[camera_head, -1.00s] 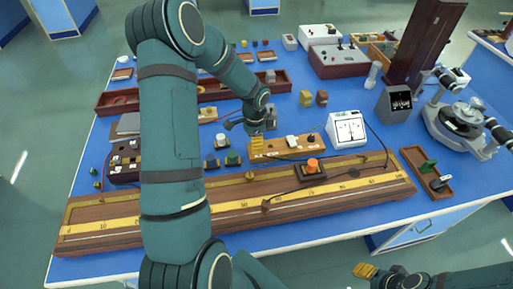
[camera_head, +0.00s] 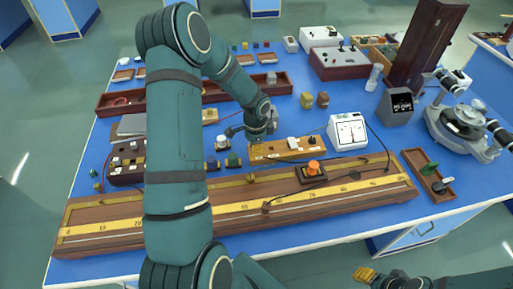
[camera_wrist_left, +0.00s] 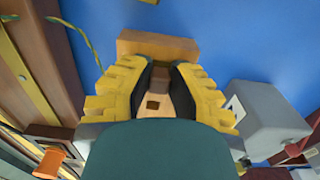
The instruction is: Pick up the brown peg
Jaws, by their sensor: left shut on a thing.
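My left gripper (camera_head: 256,148) is down at the left end of a tan wooden board (camera_head: 318,150). In the left wrist view its yellow fingers (camera_wrist_left: 160,82) with dark pads are shut on the brown peg (camera_wrist_left: 158,76), a small block seen between them. A small dark square (camera_wrist_left: 152,104) shows on the wood just below the peg. I cannot tell whether the peg is clear of the board. In the head view the gripper hides the peg. My right gripper (camera_head: 366,274) is at the bottom right, beyond the table's front edge; its opening is unclear.
A long wooden rail with a yellow scale (camera_head: 235,208) lies in front, carrying an orange-knobbed block (camera_head: 313,168). A white meter (camera_head: 347,130) stands to the right. A long red-brown tray (camera_head: 225,92) lies behind.

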